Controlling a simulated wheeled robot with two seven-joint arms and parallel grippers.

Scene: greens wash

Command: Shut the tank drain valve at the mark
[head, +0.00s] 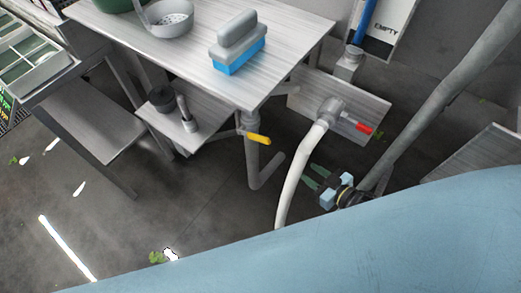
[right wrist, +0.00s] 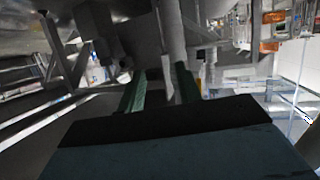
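A valve with a yellow lever (head: 258,138) sits on a grey drain pipe (head: 253,160) under the steel table. A second valve with a red lever (head: 356,125) sits on a metal plate, with a white hose (head: 296,172) hanging from it. I cannot tell which is the tank drain valve, and I make out no mark. My right gripper (head: 310,176) is low, right of the drain pipe and below the red lever, touching neither lever. Its green fingers are apart and empty; they also show in the right wrist view (right wrist: 160,88). My left gripper is not in view.
The steel table (head: 175,62) carries a blue-based brush (head: 238,48) and a strainer ladle (head: 172,18). A lower shelf (head: 200,112) holds a dark round item and a small upright piece. An "EMPTY" sign (head: 386,25) is at the upper right. Open floor lies lower left, with leaf scraps.

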